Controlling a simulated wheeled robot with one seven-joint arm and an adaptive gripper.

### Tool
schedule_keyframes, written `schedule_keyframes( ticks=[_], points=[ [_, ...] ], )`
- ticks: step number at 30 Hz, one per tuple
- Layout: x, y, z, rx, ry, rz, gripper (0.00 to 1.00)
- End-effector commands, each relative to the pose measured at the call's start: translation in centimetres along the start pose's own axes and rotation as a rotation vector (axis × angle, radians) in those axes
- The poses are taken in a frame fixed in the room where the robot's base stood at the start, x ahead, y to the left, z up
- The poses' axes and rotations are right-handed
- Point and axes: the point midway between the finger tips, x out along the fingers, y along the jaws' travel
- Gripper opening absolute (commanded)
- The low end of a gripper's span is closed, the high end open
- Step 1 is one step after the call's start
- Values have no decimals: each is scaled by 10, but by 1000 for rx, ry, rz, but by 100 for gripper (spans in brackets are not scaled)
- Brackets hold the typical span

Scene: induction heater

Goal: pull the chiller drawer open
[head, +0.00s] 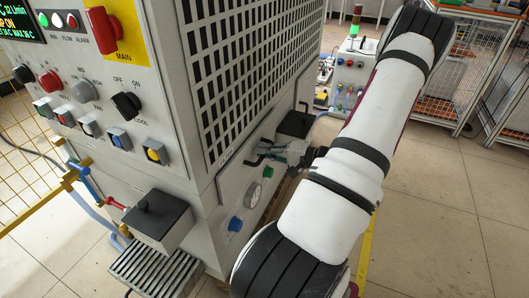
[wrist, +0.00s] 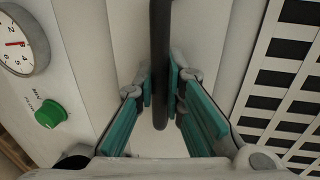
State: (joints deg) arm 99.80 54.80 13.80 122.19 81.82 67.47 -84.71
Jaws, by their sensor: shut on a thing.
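The chiller drawer's black bar handle (wrist: 160,45) runs down the middle of the wrist view, in front of a pale drawer front (wrist: 128,35). My gripper (wrist: 161,88) has its teal-padded fingers on both sides of the bar, shut on it. In the head view my gripper (head: 284,152) is at the side of the grey cabinet, below the vent grille. Part of the handle (head: 257,157) shows there beside the fingers. No clear gap around the drawer front can be made out.
A round gauge (wrist: 22,42) and a green knob (wrist: 50,114) sit beside the handle. A blue knob (head: 235,224) is lower on the cabinet (head: 195,170). A black-topped box (head: 158,217) juts out at front left. Open tiled floor (head: 440,220) lies to the right.

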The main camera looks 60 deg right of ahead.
Motion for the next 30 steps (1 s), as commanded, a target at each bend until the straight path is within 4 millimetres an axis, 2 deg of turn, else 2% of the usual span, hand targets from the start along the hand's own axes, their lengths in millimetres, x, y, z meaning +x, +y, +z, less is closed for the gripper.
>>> schedule_keyframes(
  ticks=[5,8,21,27,30],
  points=[
    [-24,6,-1,1,3,3,0],
    [-47,12,-1,0,3,4,0],
    [-179,40,0,0,3,4,0],
    [-223,50,0,1,2,4,0],
    [-238,52,1,2,1,4,0]
  ],
)
